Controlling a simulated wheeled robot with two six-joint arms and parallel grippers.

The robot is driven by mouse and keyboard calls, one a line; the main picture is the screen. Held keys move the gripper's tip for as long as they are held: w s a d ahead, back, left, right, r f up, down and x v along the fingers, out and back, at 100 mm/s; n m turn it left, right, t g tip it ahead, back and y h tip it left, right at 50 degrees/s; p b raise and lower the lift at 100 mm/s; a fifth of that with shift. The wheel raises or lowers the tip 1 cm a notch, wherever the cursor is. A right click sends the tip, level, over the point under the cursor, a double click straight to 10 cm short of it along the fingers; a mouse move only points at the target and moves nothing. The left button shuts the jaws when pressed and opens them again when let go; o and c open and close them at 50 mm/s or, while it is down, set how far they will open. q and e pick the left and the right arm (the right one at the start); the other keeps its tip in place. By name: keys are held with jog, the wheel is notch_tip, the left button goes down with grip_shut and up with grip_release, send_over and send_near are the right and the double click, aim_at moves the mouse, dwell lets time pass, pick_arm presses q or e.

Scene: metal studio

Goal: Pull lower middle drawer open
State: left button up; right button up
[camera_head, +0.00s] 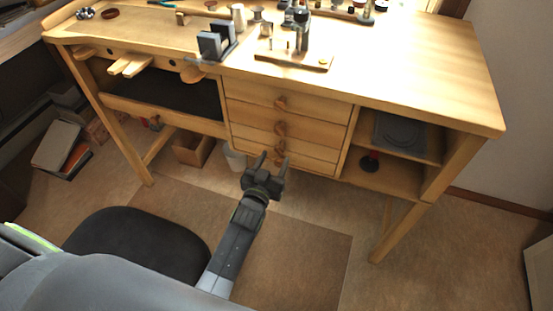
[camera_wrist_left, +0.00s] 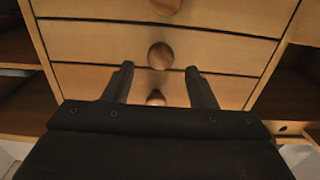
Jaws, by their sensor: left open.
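A wooden stack of drawers with round brown knobs sits in the middle of the workbench. The lower middle drawer (camera_head: 255,134) looks shut, flush with its neighbours. In the left wrist view its front (camera_wrist_left: 100,43) and round knob (camera_wrist_left: 160,56) face me, just beyond and above my fingertips. My left gripper (camera_head: 272,158) is open in front of the lower drawers and also shows in the left wrist view (camera_wrist_left: 159,69). Its fingers stand on either side in the picture, with the lowest knob (camera_wrist_left: 155,97) showing between them. I see no contact with any knob. My right gripper is not in view.
The workbench top (camera_head: 420,75) holds a tool stand (camera_head: 215,42) and small bottles. Open shelves (camera_head: 385,180) lie right of the drawers. A black stool (camera_head: 135,245) stands on the floor to the left. A white bin (camera_head: 235,158) and cardboard box (camera_head: 193,150) are underneath.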

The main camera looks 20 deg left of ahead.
aim_at(278, 151)
pick_arm(q)
jog(key=shift+w+f+b, duration=0.25)
jog(key=shift+w+b, duration=0.3)
jog(key=shift+w, duration=0.5)
jog(key=shift+w+r+b, duration=0.2)
jog(key=shift+w+b, duration=0.1)
jog(key=shift+w, duration=0.25)
grip_shut()
